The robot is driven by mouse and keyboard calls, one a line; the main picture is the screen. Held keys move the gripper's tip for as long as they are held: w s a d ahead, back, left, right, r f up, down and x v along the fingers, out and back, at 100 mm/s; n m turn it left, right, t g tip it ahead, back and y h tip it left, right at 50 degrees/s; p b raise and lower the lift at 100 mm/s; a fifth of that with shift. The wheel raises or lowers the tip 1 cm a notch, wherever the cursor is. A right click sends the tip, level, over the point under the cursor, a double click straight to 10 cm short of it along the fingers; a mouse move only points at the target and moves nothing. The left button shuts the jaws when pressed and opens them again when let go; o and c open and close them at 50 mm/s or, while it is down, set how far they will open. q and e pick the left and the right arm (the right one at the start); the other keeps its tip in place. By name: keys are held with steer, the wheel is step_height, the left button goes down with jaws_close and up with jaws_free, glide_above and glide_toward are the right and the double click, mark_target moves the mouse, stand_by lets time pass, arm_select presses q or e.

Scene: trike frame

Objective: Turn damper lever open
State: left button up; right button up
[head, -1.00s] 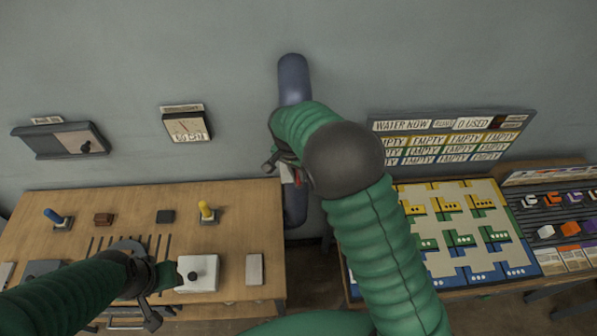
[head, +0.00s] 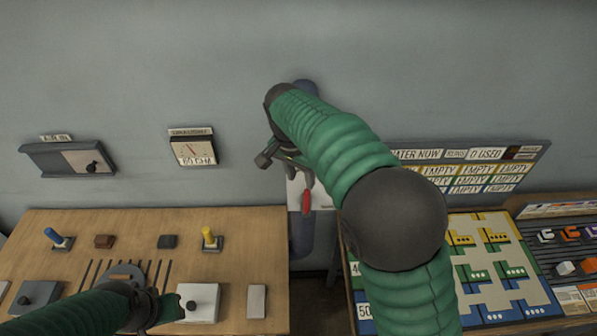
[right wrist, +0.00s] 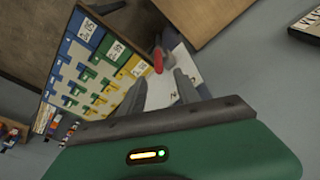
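The damper lever (head: 306,202) is a red handle in front of a white plate (head: 293,192) on the blue-grey vertical pipe (head: 302,240). My right gripper (head: 288,168) is close to the plate, just above the lever, and its arm hides part of the pipe. In the right wrist view the gripper (right wrist: 163,88) has its two fingers apart. The red lever (right wrist: 158,60) shows between and beyond the fingertips; I cannot tell whether they touch it. My left gripper (head: 152,310) hangs over the wooden table, its fingers too unclear to judge.
The wooden table (head: 240,225) at left carries a blue lever, a yellow lever and several blocks. A gauge (head: 193,150) and a panel (head: 70,157) are on the wall. A puzzle board (head: 500,270) and sign (head: 470,165) stand right of the pipe.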

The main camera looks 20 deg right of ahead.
steer(key=r, duration=0.4)
steer(key=shift+s+a+r, duration=0.15)
steer(key=shift+s+a, duration=0.05)
steer(key=shift+a, duration=0.2)
steer(key=s+d+f+n+y+b, duration=0.1)
steer(key=s+f+n+b, duration=0.3)
steer(key=s+f, duration=0.6)
steer(key=s+d+f+n+t+b, duration=0.1)
steer(key=s+d+f+n+b, duration=0.2)
steer(key=s+f, duration=0.7)
step_height(320, 180, down, 8)
steer(key=n+b, duration=0.2)
steer(key=b, duration=0.2)
steer(key=shift+r+n+y, duration=0.25)
steer(key=shift+n+y, duration=0.05)
steer(key=shift+y, duration=0.1)
steer(key=shift+d, duration=0.1)
steer(key=shift+d, duration=0.1)
